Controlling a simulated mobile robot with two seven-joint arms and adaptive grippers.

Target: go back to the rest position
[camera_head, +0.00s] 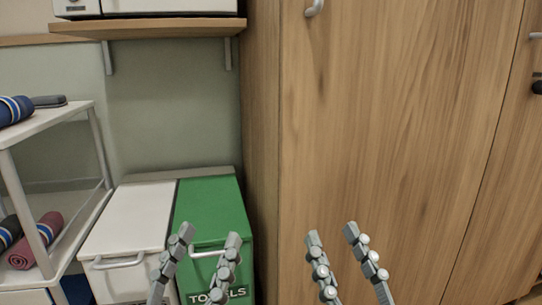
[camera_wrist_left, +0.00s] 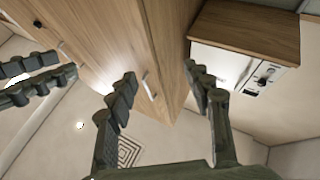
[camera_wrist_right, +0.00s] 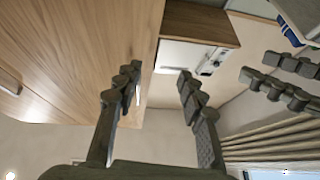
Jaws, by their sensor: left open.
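My left gripper (camera_head: 205,262) is open and empty in the lower middle of the head view, in front of the green bin. It also shows open in the left wrist view (camera_wrist_left: 160,95), with nothing between its fingers. My right gripper (camera_head: 335,250) is open and empty to its right, in front of the wooden cabinet. It also shows open in the right wrist view (camera_wrist_right: 158,85). The two grippers are apart, both pointing up in the head view.
A wooden cabinet (camera_head: 390,120) fills the right side. A white bin (camera_head: 125,220) and a green bin (camera_head: 210,205) labelled for towels stand left of it. A white shelf rack (camera_head: 60,115) with rolled towels (camera_head: 38,240) is at far left. A wooden wall shelf (camera_head: 150,28) hangs above.

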